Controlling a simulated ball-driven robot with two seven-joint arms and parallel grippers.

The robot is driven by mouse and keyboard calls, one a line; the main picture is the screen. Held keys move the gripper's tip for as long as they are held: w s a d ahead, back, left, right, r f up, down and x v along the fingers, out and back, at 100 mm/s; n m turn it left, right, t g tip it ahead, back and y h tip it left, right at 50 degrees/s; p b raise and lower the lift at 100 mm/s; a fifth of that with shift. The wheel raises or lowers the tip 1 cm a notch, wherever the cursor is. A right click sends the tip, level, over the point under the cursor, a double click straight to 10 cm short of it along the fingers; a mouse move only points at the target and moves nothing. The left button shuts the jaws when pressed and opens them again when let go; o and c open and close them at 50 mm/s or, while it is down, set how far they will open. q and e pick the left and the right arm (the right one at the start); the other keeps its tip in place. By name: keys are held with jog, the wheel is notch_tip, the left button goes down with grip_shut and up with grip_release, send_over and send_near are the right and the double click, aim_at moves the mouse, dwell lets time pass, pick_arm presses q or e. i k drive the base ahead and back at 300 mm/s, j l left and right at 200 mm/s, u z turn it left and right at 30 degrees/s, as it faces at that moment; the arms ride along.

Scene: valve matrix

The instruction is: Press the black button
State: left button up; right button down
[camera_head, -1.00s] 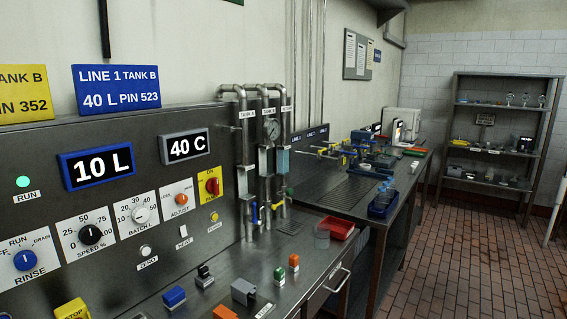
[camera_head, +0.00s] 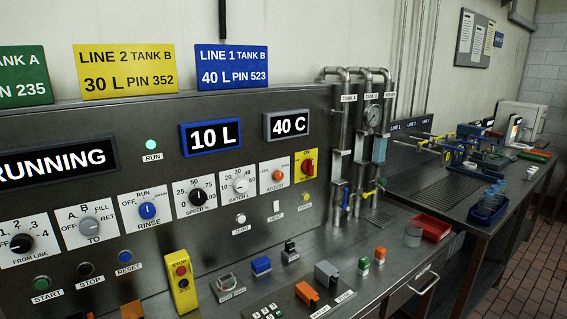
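A black round button (camera_head: 85,269) sits low on the steel control panel, at the lower left of the head view. The label under it appears to read STOP. It is between a green START button (camera_head: 41,283) on its left and a blue RESET button (camera_head: 125,256) on its right. A small device with a black top (camera_head: 290,246) stands on the bench further right; I cannot tell whether it is a button. Neither gripper is in view.
A yellow stop box with a red button (camera_head: 181,280) stands up at the panel's foot. Dials and a RUNNING display (camera_head: 59,163) fill the panel above. Several small blocks and a red tray (camera_head: 432,227) stand on the bench. Brick floor (camera_head: 519,284) is clear at right.

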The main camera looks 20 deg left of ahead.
aim_at(85, 271)
jog(key=k+j+u, duration=0.1)
jog(key=u, duration=1.7)
